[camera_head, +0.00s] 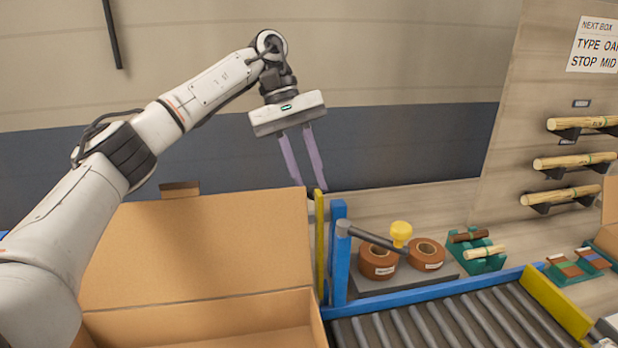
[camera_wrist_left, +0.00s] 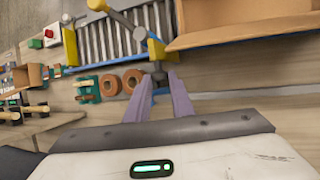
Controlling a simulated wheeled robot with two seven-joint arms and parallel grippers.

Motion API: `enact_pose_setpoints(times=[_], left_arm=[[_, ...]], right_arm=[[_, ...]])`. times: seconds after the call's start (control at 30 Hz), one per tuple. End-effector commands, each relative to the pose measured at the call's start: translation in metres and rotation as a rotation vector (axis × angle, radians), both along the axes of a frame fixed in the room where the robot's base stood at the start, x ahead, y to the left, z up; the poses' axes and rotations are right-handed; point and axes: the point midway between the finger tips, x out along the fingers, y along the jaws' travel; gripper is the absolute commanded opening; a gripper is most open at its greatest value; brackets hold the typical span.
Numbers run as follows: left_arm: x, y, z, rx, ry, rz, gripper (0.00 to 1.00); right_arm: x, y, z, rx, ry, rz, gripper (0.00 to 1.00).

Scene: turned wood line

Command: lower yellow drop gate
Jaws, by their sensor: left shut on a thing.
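The yellow drop gate (camera_head: 319,245) stands upright as a narrow yellow panel beside a blue post (camera_head: 340,255) at the near-left end of the roller conveyor. My left gripper (camera_head: 309,187) reaches down with its two purple fingers to the gate's top edge. It is shut on a small dark grip at the top of the gate, largely hidden by the fingers. In the left wrist view the fingertips (camera_wrist_left: 159,78) close around that dark piece, with the yellow gate (camera_wrist_left: 155,49) just beyond. My right gripper is not in view.
An open cardboard box (camera_head: 200,250) stands left of the gate. A grey lever with a yellow knob (camera_head: 401,233) sticks out beside the post, near two brown rolls (camera_head: 378,262). The rollers (camera_head: 455,322) are bare. Turned wood pieces (camera_head: 575,161) rest on wall racks at right.

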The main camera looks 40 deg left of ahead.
Motion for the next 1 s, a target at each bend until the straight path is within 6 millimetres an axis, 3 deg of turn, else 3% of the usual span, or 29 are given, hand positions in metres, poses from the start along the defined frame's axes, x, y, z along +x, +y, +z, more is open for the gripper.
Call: enact_pose_setpoints(times=[0.4, 0.8, 0.83, 0.93, 1.0], left_arm=[[-0.014, -0.018, 0.005, 0.083, -0.068, -0.005, 0.00], [-0.017, -0.021, 0.008, 0.097, -0.078, 0.000, 0.00], [-0.017, -0.021, 0.008, 0.097, -0.078, 0.000, 0.24], [-0.017, -0.021, 0.008, 0.097, -0.078, 0.000, 0.40], [-0.017, -0.021, 0.007, 0.097, -0.077, 0.000, 0.40]], right_arm=[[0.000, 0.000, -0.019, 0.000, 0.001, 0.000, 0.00], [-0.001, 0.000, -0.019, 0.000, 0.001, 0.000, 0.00], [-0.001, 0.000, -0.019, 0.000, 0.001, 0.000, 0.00], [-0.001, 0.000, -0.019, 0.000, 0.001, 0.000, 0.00], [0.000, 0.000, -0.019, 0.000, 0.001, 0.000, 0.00]])
